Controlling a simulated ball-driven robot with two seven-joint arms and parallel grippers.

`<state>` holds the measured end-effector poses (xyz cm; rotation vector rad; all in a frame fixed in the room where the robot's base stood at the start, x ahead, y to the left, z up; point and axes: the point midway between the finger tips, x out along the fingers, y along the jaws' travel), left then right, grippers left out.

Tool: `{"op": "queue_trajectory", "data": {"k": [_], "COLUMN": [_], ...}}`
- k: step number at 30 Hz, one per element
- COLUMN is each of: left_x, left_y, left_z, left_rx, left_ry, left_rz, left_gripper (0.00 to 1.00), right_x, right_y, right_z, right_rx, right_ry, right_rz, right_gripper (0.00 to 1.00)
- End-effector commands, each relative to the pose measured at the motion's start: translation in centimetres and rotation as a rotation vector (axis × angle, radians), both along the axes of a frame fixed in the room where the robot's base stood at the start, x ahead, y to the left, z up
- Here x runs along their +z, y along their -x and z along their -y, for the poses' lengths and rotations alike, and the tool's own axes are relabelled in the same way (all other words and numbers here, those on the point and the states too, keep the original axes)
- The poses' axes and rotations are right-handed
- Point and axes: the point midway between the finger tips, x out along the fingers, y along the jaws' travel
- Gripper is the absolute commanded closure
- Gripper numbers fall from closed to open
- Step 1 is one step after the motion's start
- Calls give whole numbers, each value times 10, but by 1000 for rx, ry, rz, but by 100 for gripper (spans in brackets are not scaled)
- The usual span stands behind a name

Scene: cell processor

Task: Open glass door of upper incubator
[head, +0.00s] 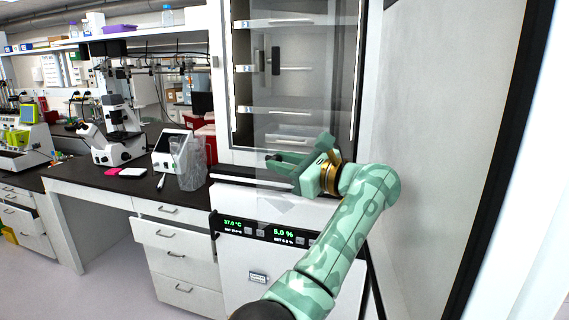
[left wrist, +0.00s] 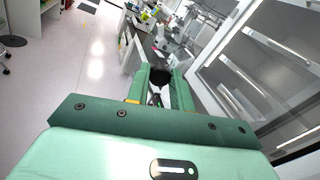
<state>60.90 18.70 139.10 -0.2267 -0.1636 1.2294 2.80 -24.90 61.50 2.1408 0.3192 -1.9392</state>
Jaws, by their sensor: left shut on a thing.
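The upper incubator (head: 226,100) stands with its shelved chamber showing. Its clear glass door (head: 285,90) stands ajar, with its lower corner out in front of the cabinet below. My left gripper (head: 283,163) is at the lower part of the pane and shut on the glass door; the exact contact is hard to see through the glass. The gripper also shows in the left wrist view (left wrist: 158,92). My right gripper is out of view.
The white outer door (head: 440,120) with a black seal stands wide open at the right, close to my left arm. The lower incubator's display panel (head: 262,231) is below. A bench (head: 75,181) with a microscope (head: 121,130) and clear containers (head: 190,170) is at the left.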

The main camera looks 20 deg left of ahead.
Motion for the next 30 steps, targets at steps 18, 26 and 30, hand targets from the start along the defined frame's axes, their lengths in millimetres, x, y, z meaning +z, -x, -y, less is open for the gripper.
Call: {"op": "queue_trajectory", "data": {"k": [18, 26, 30], "left_x": [11, 64, 93], "left_y": [0, 28, 55], "left_z": [0, 9, 17], "left_rx": [-1, -1, -2], "left_ry": [2, 4, 4], "left_rz": [1, 5, 5], "left_gripper": [55, 55, 55], "right_x": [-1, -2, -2], "right_y": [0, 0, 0], "right_z": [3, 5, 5], "right_rx": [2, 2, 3], "right_ry": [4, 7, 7], "right_rz": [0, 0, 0], "right_gripper": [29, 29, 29]}}
